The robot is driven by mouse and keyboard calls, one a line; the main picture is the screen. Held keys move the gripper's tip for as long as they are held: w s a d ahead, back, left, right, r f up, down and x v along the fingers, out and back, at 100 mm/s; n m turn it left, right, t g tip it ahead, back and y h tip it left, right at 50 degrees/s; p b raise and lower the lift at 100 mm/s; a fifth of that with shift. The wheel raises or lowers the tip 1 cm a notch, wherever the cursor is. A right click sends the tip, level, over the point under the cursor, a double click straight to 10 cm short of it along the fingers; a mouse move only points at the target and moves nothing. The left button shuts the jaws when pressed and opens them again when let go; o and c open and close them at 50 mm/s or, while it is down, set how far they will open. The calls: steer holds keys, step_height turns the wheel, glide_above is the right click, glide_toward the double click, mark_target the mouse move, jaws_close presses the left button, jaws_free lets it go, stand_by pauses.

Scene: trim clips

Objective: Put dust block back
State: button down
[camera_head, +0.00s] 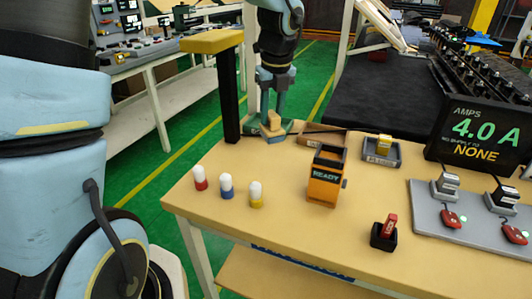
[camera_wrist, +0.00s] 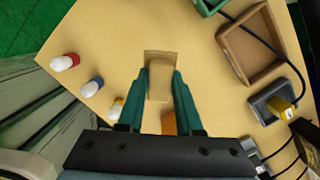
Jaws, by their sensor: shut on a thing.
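My gripper (camera_head: 272,128) is above the far left part of the table in the head view. Its teal fingers are shut on a tan block (camera_head: 273,120), which I take to be the dust block. In the wrist view, my gripper (camera_wrist: 160,85) has the block (camera_wrist: 160,80) between its two fingers. A slightly darker tan rectangle (camera_wrist: 150,54) shows just beyond the block; I cannot tell whether it is a mark, shadow or part of the block. Whether the block touches the table is unclear.
A brown tray (camera_wrist: 223,38) lies right of the block. A grey tray (camera_head: 369,157) holds a yellow piece. The orange READY box (camera_head: 322,190) stands nearer. A black post (camera_head: 229,95) with a yellow top stands left of my gripper. Red, blue and yellow white-capped bottles (camera_head: 226,187) stand at left.

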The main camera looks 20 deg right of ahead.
mark_target(274, 116)
step_height(274, 116, down, 9)
steer(key=shift+r+p, duration=0.1)
steer(key=shift+p, duration=0.4)
steer(key=c, duration=0.6)
jaws_free()
steer(key=r, duration=0.4)
steer(key=s+r, duration=0.1)
steer(key=r, duration=0.3)
steer(key=s+r+b, duration=0.1)
steer(key=r, duration=0.2)
steer(key=shift+r, duration=0.4)
